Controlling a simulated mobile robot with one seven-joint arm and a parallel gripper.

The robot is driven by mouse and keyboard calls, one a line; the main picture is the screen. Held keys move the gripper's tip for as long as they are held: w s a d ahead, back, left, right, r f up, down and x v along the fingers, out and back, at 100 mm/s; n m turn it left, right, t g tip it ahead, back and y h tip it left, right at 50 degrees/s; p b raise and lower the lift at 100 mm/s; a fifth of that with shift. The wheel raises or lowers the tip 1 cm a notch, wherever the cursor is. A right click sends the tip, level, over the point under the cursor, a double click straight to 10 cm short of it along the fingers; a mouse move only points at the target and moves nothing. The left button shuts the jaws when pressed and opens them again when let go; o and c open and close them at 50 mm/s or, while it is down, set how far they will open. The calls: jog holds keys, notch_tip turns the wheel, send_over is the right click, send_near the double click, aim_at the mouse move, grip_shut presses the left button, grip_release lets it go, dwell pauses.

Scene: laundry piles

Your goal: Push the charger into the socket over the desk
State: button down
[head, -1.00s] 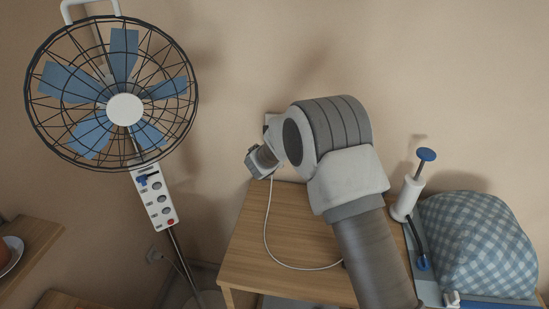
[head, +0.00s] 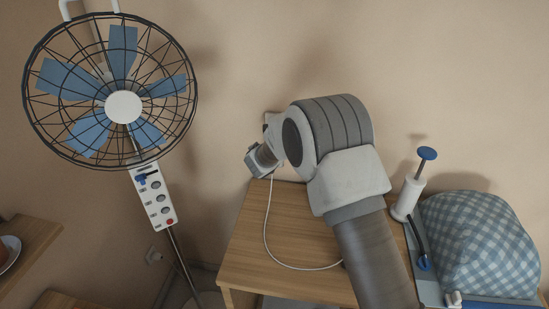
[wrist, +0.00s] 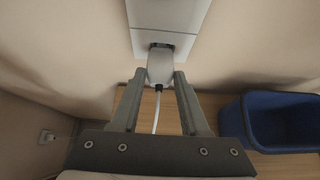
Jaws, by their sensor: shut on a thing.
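The white charger (wrist: 160,63) sits between the fingertips of my gripper (wrist: 160,76), which is shut on it. Its white cable (wrist: 156,112) hangs down and curves over the desk (head: 245,240) in the head view. The charger's front end meets the dark recess of the pale wall socket (wrist: 163,17). How deep it sits in the recess I cannot tell. In the head view my arm hides the charger and most of the socket.
A blue bin (wrist: 252,138) stands right of my gripper in the wrist view. A fan (head: 124,107) stands left of the desk. A white pump (head: 408,195) and a checked cushion (head: 475,240) are at the right. The desk's front left is clear.

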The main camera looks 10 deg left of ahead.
jog(key=shift+w+p, duration=0.3)
jog(key=shift+w, duration=0.4)
dwell(0.7)
jog(key=shift+c, duration=1.6)
grip_release()
jog(key=s+b, duration=0.6)
jog(key=s, duration=0.3)
jog(key=shift+d, duration=0.2)
jog(key=shift+d+r, duration=0.1)
